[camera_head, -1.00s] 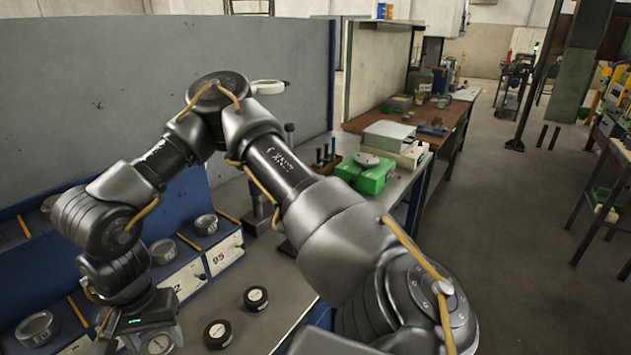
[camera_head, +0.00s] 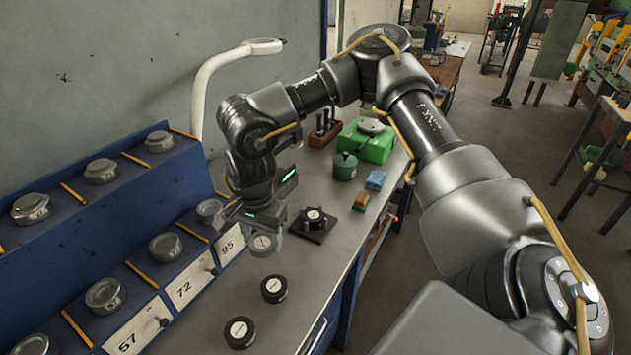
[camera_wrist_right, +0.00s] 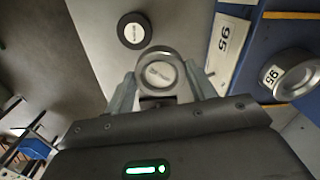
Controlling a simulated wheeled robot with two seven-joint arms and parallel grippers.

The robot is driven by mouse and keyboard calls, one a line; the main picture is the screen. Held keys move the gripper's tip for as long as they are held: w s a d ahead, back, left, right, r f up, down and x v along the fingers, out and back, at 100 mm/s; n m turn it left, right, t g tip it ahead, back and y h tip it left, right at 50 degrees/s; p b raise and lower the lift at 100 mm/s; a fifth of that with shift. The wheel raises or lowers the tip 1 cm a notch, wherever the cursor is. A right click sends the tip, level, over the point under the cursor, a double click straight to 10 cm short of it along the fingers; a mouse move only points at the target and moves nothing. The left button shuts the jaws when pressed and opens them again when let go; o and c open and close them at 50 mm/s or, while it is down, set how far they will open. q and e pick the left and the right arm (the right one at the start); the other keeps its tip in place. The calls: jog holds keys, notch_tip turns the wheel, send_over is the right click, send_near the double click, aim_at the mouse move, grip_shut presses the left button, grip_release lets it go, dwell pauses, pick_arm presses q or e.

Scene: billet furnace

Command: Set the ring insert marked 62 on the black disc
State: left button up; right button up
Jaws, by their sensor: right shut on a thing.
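My right gripper (camera_head: 264,236) is shut on a grey metal ring insert (camera_head: 263,245). In the right wrist view the ring insert (camera_wrist_right: 159,74) sits between the two fingers, a pale label on its face; I cannot read its number. It hangs over the bench, near the box face marked 95. Two black discs with white labels lie on the bench, a farther one (camera_head: 274,288) and a nearer one (camera_head: 240,333). Another black round piece (camera_head: 315,216) stands on a dark square plate, right of the gripper. A black disc (camera_wrist_right: 134,31) shows ahead of the ring in the wrist view. My left gripper is out of view.
A blue rack (camera_head: 95,235) with several grey ring inserts in bays marked 72 and 95 runs along the left. A white lamp arm (camera_head: 200,100), a green canister (camera_head: 345,165) and a green box (camera_head: 366,140) stand farther back. The bench front (camera_head: 300,315) is clear.

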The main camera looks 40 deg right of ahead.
jog(key=w+d+m, duration=0.5)
jog(key=d+m, duration=0.1)
jog(key=d, duration=0.5)
jog(key=m, duration=0.5)
send_near(313, 215)
jog(key=shift+w+d, duration=0.15)
notch_tip(313, 215, down, 5)
jog(key=b, duration=0.6)
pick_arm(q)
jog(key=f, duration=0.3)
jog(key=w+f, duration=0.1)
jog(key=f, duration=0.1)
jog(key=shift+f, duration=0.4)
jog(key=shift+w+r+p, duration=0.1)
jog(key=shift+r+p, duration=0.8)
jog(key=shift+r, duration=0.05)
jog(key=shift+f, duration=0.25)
pick_arm(e)
jog(key=shift+f, duration=0.55)
jog(key=o, duration=1)
